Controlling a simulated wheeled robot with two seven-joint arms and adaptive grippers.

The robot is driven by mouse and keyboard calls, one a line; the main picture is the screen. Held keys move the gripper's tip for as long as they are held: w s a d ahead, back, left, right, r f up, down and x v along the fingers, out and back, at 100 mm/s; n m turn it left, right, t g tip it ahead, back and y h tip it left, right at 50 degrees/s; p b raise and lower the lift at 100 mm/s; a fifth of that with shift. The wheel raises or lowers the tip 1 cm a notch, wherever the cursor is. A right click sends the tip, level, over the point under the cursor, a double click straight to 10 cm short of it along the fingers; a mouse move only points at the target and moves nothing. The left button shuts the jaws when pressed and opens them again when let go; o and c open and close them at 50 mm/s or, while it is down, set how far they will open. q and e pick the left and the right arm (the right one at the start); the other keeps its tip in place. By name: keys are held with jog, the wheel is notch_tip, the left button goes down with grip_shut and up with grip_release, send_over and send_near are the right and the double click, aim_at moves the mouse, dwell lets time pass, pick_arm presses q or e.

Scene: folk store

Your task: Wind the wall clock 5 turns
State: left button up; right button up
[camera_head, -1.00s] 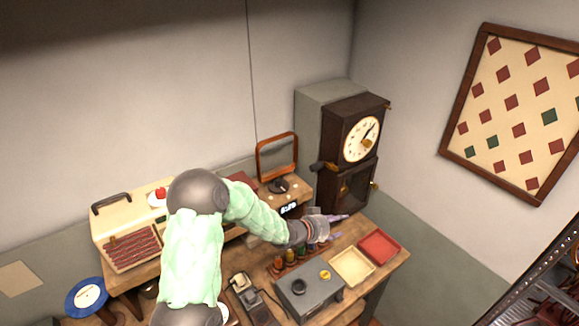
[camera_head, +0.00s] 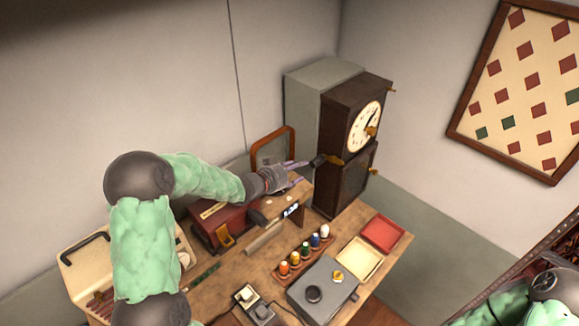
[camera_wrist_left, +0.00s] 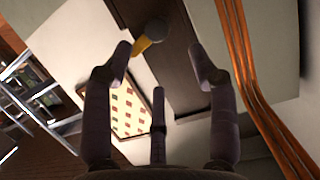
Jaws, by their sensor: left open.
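The wall clock (camera_head: 352,130) is a dark wooden case with a cream dial, standing at the back right of the table. A dark crank handle with a brass part (camera_head: 333,160) sticks out from its left side. My left gripper (camera_head: 303,165) is open and just left of the crank, its fingers pointing at it. In the left wrist view the crank's dark knob and brass arm (camera_wrist_left: 148,38) show beyond the open fingers, near the left fingertip. The fingers look empty. My right arm (camera_head: 510,305) shows at the lower right; its gripper is out of view.
A wood-framed mirror (camera_head: 272,150) stands behind the left gripper. Below are a red box (camera_head: 222,228), a rack of coloured bottles (camera_head: 303,258), a grey box (camera_head: 322,288), and cream (camera_head: 358,259) and red (camera_head: 383,235) trays. A grey cabinet (camera_head: 300,110) adjoins the clock.

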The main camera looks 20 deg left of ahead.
aim_at(313, 163)
pick_arm(q)
jog(key=b+x, duration=0.1)
jog(key=x, duration=0.5)
jog(key=shift+s+f+b, duration=0.1)
jog(key=shift+b, duration=0.25)
jog(key=shift+b+x, duration=0.35)
jog(key=shift+x, duration=1.9)
jog(key=shift+d, duration=0.1)
jog(key=c, duration=0.8)
jog(key=shift+c, duration=0.2)
